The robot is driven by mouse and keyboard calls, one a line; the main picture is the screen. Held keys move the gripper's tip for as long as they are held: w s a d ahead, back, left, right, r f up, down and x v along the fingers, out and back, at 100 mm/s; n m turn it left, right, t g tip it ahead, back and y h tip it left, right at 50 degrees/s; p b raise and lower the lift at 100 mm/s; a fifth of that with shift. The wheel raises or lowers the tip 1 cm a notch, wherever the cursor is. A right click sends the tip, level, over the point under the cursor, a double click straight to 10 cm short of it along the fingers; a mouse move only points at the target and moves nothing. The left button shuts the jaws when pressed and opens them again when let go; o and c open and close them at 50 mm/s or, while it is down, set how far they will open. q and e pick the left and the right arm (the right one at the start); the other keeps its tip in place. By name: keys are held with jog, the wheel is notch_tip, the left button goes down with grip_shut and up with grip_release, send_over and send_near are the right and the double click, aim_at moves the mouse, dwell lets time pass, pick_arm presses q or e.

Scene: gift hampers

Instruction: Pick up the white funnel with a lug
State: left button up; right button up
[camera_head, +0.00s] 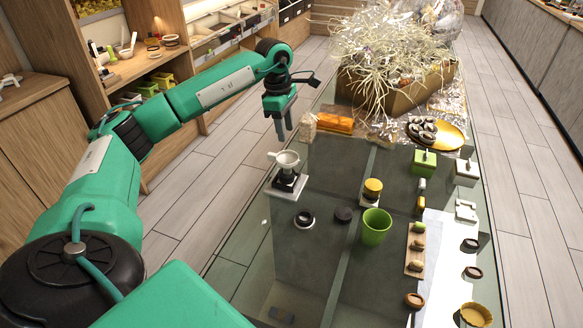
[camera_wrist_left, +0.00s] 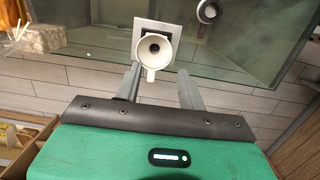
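The white funnel (camera_head: 288,158) sits on a dark stand with a white square base (camera_head: 289,186) near the left edge of the glass table. Its lug points left in the head view. In the left wrist view the funnel (camera_wrist_left: 153,49) shows from above, with its lug pointing down toward my gripper. My left gripper (camera_head: 284,124) hangs above and just beyond the funnel, fingers downward. In the left wrist view the gripper (camera_wrist_left: 159,72) has its fingers apart, with nothing gripped; the lug appears between them. My right gripper is not in view.
A dark ring (camera_head: 304,219) and a green cup (camera_head: 376,227) stand nearer on the glass table. A box of pale shredded filler (camera_head: 395,92) and an orange block (camera_head: 335,123) lie farther back. A wooden shelf unit (camera_head: 150,62) stands left across the floor.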

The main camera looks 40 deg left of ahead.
aim_at(274, 154)
pick_arm(q)
jog(key=s+a+r+y, duration=0.1)
jog(key=a, duration=0.3)
jog(key=shift+g, duration=0.3)
notch_tip(274, 154, down, 8)
jog(key=shift+a+p, duration=0.1)
jog(key=shift+p, duration=0.45)
jog(key=f, duration=0.1)
jog(key=f+p, duration=0.1)
jog(key=f, duration=0.3)
jog(key=shift+w, duration=0.35)
jog(key=shift+c, duration=0.7)
grip_shut()
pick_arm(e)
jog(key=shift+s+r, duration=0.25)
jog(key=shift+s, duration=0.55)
